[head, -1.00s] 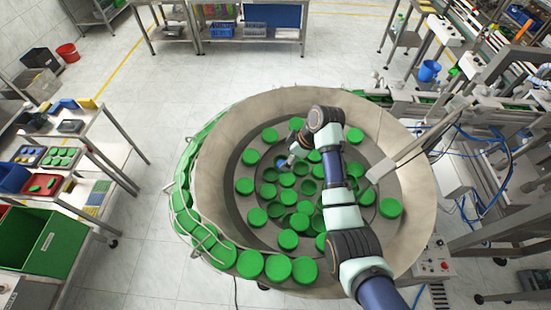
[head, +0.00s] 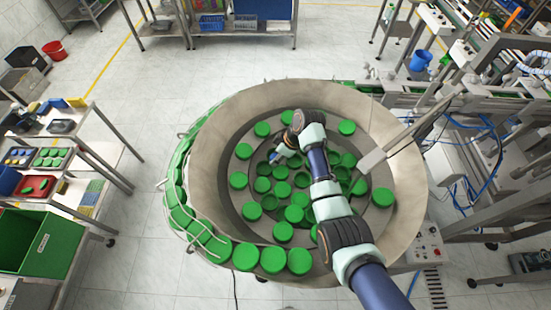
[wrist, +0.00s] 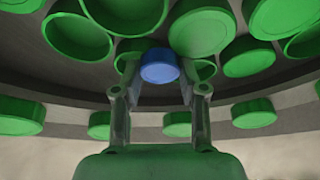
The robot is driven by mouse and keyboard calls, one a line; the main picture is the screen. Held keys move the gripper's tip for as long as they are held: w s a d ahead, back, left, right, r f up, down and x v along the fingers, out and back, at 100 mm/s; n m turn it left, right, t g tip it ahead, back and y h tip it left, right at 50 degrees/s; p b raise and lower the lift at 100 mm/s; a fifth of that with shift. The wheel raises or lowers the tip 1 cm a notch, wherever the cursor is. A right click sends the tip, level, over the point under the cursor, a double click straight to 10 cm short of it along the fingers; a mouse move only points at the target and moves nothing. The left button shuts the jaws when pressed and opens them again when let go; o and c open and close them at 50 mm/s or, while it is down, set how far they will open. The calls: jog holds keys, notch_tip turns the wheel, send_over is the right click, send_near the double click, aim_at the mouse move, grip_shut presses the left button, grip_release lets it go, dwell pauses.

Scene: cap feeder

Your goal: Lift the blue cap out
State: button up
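The blue cap (wrist: 158,66) sits centred between the fingertips of my gripper (wrist: 158,72) in the wrist view, with one finger at each side. Whether the fingers press on the cap or leave a thin gap cannot be told. In the head view, a bit of the blue cap (head: 273,156) shows at the end of my gripper (head: 280,155), low inside the feeder bowl (head: 405,180) and left of its middle. Green caps lie close around it, some lying hollow side up. My wrist and gripper hide part of that area.
Several green caps (head: 347,127) lie loose on the bowl's floor and ledge. The bowl's high wall surrounds my gripper. A metal bar (head: 415,130) reaches over the bowl's right side. A rail of green caps (head: 220,247) runs outside the left wall. A green bin (head: 40,243) stands at left.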

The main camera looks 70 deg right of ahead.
jog(key=shift+r, duration=0.1)
notch_tip(320, 180, up, 10)
jog(key=b, duration=0.1)
dwell(0.4)
